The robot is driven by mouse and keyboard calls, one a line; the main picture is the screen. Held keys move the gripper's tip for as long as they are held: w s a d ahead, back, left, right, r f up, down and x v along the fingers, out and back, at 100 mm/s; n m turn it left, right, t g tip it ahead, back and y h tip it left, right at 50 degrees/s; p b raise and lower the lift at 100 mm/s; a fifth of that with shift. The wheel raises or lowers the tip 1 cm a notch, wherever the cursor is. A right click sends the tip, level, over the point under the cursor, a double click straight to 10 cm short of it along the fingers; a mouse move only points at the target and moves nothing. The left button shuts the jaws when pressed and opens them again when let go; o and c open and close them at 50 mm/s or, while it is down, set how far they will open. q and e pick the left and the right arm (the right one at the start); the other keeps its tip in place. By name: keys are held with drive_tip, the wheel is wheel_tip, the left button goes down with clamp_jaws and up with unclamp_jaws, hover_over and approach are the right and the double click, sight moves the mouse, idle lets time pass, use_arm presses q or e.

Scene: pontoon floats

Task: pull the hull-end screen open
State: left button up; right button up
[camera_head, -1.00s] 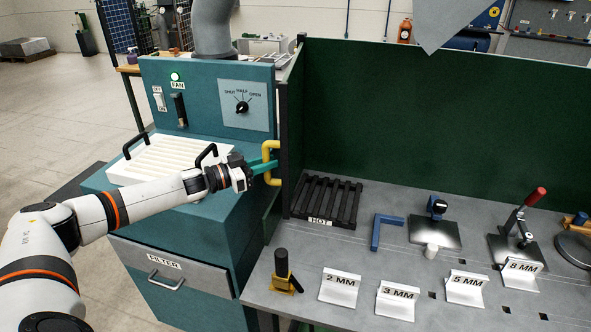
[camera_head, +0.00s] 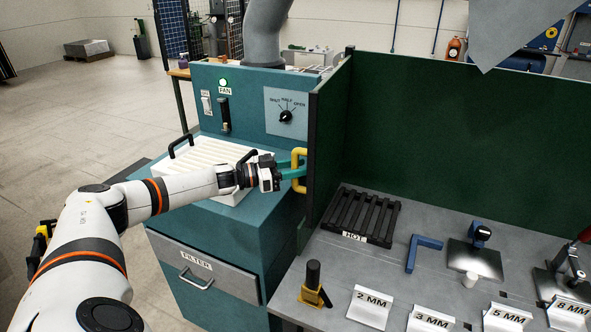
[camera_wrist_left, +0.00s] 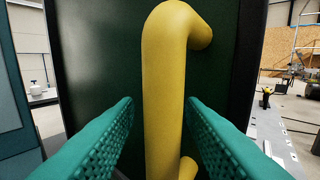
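The hull-end screen (camera_head: 329,135) is a dark green upright panel at the left end of the bench. A yellow bar handle (camera_head: 300,170) sits on its near-left edge. My left gripper (camera_head: 292,166) is open, its teal fingers on either side of the handle. In the left wrist view the handle (camera_wrist_left: 163,90) stands upright between the fingers, with a gap on the left and a very narrow one on the right. The screen (camera_wrist_left: 95,60) is behind it there. My right gripper is not in view.
A teal fan cabinet (camera_head: 240,125) with a dial and a white ribbed pad (camera_head: 207,160) stands left of the screen. A black rack (camera_head: 362,215) marked HOT lies on the bench right of it. Tools and thickness cards fill the bench front.

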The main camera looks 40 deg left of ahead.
use_arm(q)
drive_tip(key=shift+s+a+f, duration=0.1)
drive_tip(key=shift+s+f, duration=0.05)
drive_tip(key=shift+s, duration=0.05)
drive_tip(key=b+v, duration=0.4)
drive_tip(key=v, duration=0.7)
drive_tip(key=shift+s+a, duration=0.15)
drive_tip(key=shift+a, duration=0.05)
